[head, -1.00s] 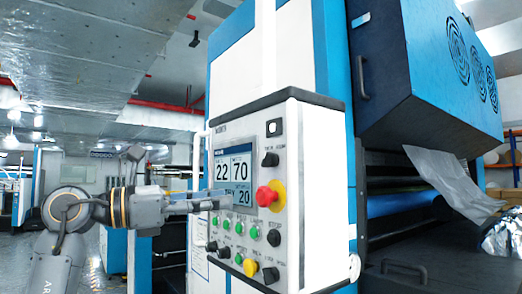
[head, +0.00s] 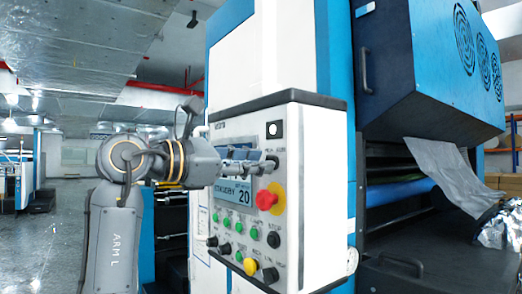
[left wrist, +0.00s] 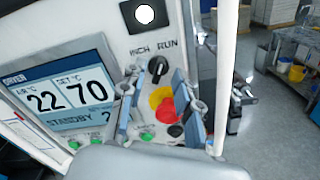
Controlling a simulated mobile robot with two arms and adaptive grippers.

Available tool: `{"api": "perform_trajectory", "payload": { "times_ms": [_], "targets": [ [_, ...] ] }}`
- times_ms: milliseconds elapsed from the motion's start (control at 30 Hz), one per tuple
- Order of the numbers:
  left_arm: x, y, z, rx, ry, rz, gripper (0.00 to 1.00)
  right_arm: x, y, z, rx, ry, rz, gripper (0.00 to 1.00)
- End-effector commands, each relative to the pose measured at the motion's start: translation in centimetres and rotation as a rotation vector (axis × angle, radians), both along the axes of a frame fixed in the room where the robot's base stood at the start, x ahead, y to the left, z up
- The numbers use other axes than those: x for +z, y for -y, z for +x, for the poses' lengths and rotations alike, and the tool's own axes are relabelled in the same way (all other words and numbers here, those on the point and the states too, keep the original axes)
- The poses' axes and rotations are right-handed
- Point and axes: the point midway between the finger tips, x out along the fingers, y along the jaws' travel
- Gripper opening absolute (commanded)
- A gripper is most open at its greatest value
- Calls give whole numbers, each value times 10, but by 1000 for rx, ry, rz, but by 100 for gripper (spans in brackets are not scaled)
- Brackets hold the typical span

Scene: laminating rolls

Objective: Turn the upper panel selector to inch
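The upper panel selector (head: 271,160) is a black knob high on the white control panel (head: 240,115). In the left wrist view the selector (left wrist: 157,68) sits under the INCH and RUN labels, its pointer apparently leaning towards RUN. My left gripper (head: 262,167) is in front of the panel, its fingers reaching towards the selector and partly covering the display. In the left wrist view the fingers of the left gripper (left wrist: 157,88) are apart, one on each side of the knob's line. Contact with the knob cannot be told. My right gripper is in neither view.
A red emergency stop on a yellow base (head: 270,199) sits just below the selector. The display (head: 234,190) is left of it, and several green, black and yellow buttons fill the lower panel. A white post (left wrist: 226,75) stands right of the gripper in the left wrist view.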

Motion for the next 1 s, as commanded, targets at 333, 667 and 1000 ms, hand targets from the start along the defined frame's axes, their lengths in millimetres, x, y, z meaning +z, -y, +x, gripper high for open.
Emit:
{"api": "perform_trajectory", "payload": {
  "times_ms": [333, 667, 1000],
  "targets": [
    [0, 15, 11, 0, 1, 1, 32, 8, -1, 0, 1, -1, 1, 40],
    [0, 15, 11, 0, 0, 0, 0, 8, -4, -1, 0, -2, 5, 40],
    [-1, 14, 12, 3, -26, -17, 0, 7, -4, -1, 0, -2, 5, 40]
  ]
}}
